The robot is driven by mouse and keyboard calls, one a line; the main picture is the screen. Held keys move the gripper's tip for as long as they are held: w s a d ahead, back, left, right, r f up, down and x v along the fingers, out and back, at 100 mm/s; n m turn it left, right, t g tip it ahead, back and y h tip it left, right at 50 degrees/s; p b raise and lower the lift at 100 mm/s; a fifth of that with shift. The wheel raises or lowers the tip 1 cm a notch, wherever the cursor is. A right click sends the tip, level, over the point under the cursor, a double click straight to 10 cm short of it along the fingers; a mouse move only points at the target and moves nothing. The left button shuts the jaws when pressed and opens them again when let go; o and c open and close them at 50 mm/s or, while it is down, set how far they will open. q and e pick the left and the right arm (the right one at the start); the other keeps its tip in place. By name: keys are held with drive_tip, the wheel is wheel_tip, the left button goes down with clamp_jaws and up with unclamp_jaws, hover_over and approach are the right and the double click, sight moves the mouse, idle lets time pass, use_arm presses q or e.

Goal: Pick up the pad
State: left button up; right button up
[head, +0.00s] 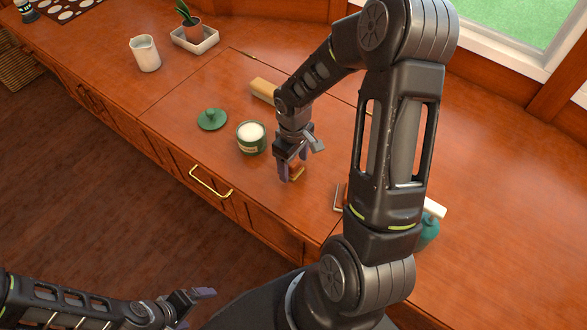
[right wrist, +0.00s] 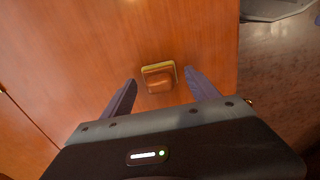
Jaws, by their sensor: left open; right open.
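The pad (head: 298,173) appears to be the small brown block with a yellow edge on the wooden counter. In the right wrist view the pad (right wrist: 158,78) lies between and just beyond my two fingertips, with a gap on each side. My right gripper (head: 290,172) is open and points down over it, partly hiding it in the head view. No contact with the pad shows. My left gripper (head: 196,299) is open and empty, low in the head view, away from the counter.
A green jar (head: 251,138) with white contents and a green lid (head: 211,120) stand left of my right gripper. A tan block (head: 264,90) lies behind. A white pitcher (head: 145,54) and potted plant (head: 190,28) are farther back. A teal bottle (head: 429,232) is partly hidden by my right arm.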

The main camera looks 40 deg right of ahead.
sight(293, 162)
drive_tip(key=shift+c, duration=0.3)
idle(0.4)
drive_tip(key=c, duration=1.4)
wheel_tip(293, 162, up, 10)
drive_tip(key=shift+f+p, duration=0.1)
drive_tip(key=shift+p, duration=0.9)
drive_tip(key=o, duration=0.9)
drive_tip(key=shift+c, duration=0.2)
drive_tip(key=c, duration=0.7)
